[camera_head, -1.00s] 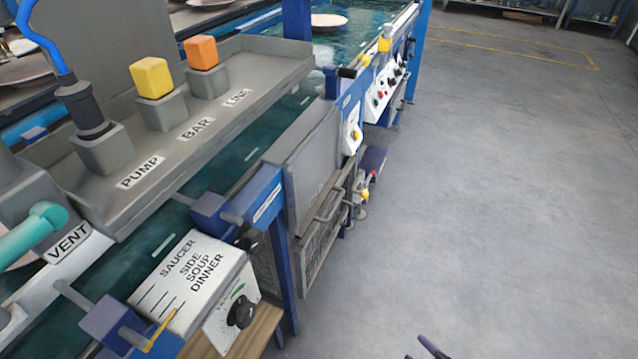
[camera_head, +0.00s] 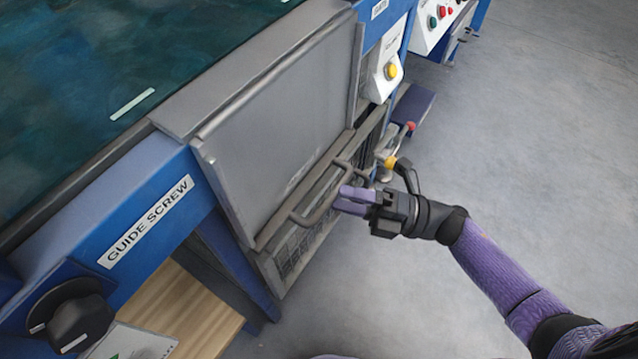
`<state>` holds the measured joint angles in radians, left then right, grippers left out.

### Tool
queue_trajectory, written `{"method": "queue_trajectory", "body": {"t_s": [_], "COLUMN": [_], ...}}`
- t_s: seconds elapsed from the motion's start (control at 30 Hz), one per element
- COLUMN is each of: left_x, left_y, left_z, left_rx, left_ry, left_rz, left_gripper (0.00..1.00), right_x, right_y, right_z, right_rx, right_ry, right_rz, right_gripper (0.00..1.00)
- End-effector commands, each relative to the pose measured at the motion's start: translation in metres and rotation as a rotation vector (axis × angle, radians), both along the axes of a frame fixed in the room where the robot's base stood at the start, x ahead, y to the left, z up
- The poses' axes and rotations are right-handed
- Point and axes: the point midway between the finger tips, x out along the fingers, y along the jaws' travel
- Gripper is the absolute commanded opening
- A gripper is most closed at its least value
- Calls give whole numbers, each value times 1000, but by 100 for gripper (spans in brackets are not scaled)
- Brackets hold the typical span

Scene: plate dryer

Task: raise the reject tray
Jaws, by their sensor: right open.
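The reject tray is not named by any label I can read. A flat grey panel (camera_head: 280,135) hangs at the side of the machine. Below it is a grey mesh-sided tray or basket (camera_head: 290,257) with a bar handle (camera_head: 318,212) along its upper front. My right gripper (camera_head: 345,201) is at the handle's right part, its purple fingers pointing left toward the bar. It is open; I cannot tell whether the bar lies between the fingers. My left gripper is out of view.
A black knob (camera_head: 80,318) and the GUIDE SCREW label (camera_head: 147,222) are at lower left, above a wooden shelf (camera_head: 185,310). A yellow button box (camera_head: 388,70) and a red-tipped lever (camera_head: 410,127) are beyond the panel. The floor at right is clear.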

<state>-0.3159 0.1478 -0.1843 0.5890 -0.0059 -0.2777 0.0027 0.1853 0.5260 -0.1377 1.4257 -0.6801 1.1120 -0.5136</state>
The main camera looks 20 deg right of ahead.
Motion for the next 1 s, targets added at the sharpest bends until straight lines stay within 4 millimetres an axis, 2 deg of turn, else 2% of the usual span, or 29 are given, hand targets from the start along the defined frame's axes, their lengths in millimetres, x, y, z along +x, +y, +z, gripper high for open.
{"method": "queue_trajectory", "body": {"t_s": [0.1,0.2,0.53,0.8,1.0], "left_x": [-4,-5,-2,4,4], "left_y": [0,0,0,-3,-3], "left_z": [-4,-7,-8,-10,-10], "left_rx": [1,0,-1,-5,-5], "left_ry": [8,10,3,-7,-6], "left_rz": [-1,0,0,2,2], "left_gripper": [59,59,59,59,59], "right_x": [12,19,23,23,23], "right_y": [22,35,41,41,41], "right_z": [3,5,7,8,9], "right_rx": [2,2,1,2,4], "right_ry": [-1,1,3,3,0], "right_rz": [1,0,-2,-1,-1], "right_gripper": [56,56,56,0,0]}}
